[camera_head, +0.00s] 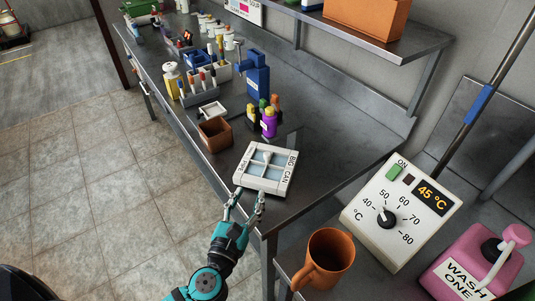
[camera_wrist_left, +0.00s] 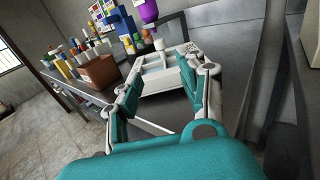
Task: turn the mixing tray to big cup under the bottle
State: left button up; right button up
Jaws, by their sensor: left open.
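The mixing tray (camera_head: 264,187) is a white square frame with pale blue compartments and a small white knob, lying on the metal bench. In the wrist view the tray (camera_wrist_left: 160,80) lies between and beyond the open fingers. My right gripper is not in view.
A brown square box (camera_head: 215,135) stands left of the tray. A blue device (camera_head: 257,75) and racks of bottles fill the bench farther back. At the right are an orange mug (camera_head: 328,258), a temperature dial box (camera_head: 400,212) and a pink wash jug (camera_head: 470,264). Bare bench lies right of the tray.

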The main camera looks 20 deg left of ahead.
aim_at(266, 159)
pick_arm(q)
jog(key=w+p, duration=0.2)
jog(key=w, duration=1.2)
jog(key=shift+w+d, duration=0.1)
jog(key=shift+w, duration=0.25)
grip_shut()
